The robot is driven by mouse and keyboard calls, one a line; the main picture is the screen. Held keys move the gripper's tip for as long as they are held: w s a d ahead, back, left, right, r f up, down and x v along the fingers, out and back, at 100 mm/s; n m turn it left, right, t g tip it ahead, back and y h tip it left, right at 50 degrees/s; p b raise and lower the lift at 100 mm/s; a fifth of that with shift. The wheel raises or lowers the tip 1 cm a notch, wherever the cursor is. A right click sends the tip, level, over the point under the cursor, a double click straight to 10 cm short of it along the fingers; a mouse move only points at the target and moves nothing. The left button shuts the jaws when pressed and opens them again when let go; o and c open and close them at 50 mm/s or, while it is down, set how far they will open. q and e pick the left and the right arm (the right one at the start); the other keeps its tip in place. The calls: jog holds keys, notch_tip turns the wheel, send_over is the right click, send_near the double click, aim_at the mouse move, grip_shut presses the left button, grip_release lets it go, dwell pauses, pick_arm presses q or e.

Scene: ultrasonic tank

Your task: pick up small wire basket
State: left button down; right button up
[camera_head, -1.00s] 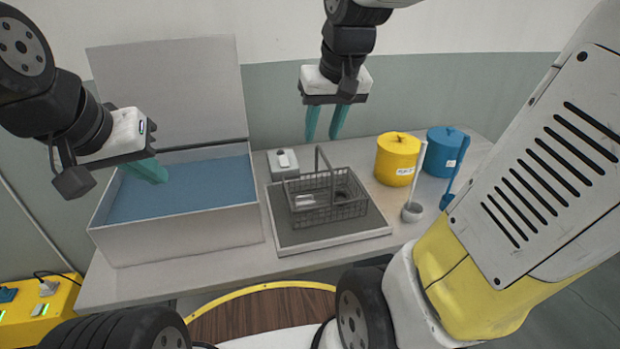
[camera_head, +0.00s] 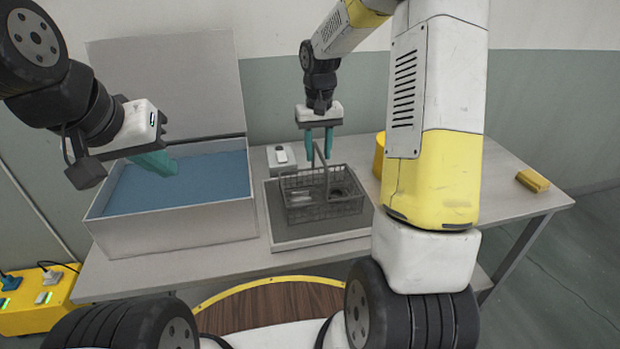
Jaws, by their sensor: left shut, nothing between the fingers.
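The small wire basket (camera_head: 325,208) stands upright on a grey mat with a pale rim (camera_head: 285,235). Its tall handle rises over the middle, and small items lie inside, too small to tell exactly. My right gripper (camera_head: 318,156) points down at the top of the handle. Its teal fingers are apart, with the handle's top seen between or just behind them; I cannot tell which. My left gripper (camera_head: 158,163) is shut and empty, in front of the tank in the picture and well left of the basket.
The open tank (camera_head: 170,233) with blue liquid and a raised lid (camera_head: 165,85) stands left. A small grey device (camera_head: 281,157) sits behind the basket. A yellow canister (camera_head: 379,158) is mostly hidden by my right arm. A yellow block (camera_head: 533,180) lies at the table's right end.

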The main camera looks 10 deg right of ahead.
jog(key=f, duration=0.4)
jog(key=shift+d+f, duration=0.15)
jog(key=shift+d, duration=0.1)
grip_shut()
dwell(1.1)
